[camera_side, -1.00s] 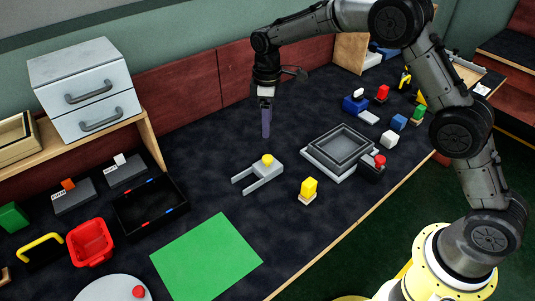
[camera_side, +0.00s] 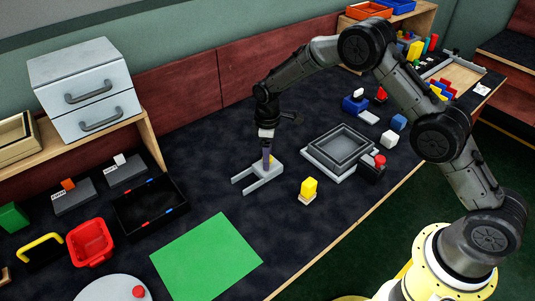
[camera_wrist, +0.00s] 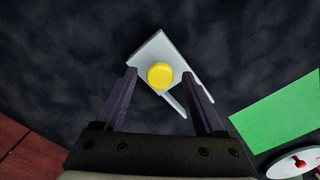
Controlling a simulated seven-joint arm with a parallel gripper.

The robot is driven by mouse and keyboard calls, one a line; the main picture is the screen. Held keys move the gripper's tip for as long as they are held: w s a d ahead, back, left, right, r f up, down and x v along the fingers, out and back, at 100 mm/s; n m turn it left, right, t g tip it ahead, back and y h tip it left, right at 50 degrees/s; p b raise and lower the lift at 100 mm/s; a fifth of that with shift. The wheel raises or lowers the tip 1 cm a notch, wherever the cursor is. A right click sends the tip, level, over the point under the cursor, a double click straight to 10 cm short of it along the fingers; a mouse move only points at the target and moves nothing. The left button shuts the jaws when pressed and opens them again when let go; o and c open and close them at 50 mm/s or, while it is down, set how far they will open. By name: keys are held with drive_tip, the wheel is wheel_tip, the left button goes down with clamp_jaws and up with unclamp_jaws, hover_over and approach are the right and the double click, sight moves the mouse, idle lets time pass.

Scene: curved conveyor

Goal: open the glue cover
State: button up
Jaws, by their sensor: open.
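A light grey forked piece (camera_side: 258,180) with a round yellow knob (camera_wrist: 160,75) lies on the dark table. No part is clearly marked as the glue cover, so I cannot tell for sure whether this is it. My gripper (camera_side: 267,158) points down over the knob end, with its purple fingers apart. In the wrist view the knob shows between the fingertips, and the forked piece (camera_wrist: 172,48) extends past them. I cannot tell whether the fingers touch the knob; in the side view they partly hide it.
A grey square tray unit (camera_side: 312,153) with a red button stands to the right. A green mat (camera_side: 206,257) and a black tray (camera_side: 150,207) lie to the left. The table between is clear.

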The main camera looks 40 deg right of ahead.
clamp_jaws()
idle(1.4)
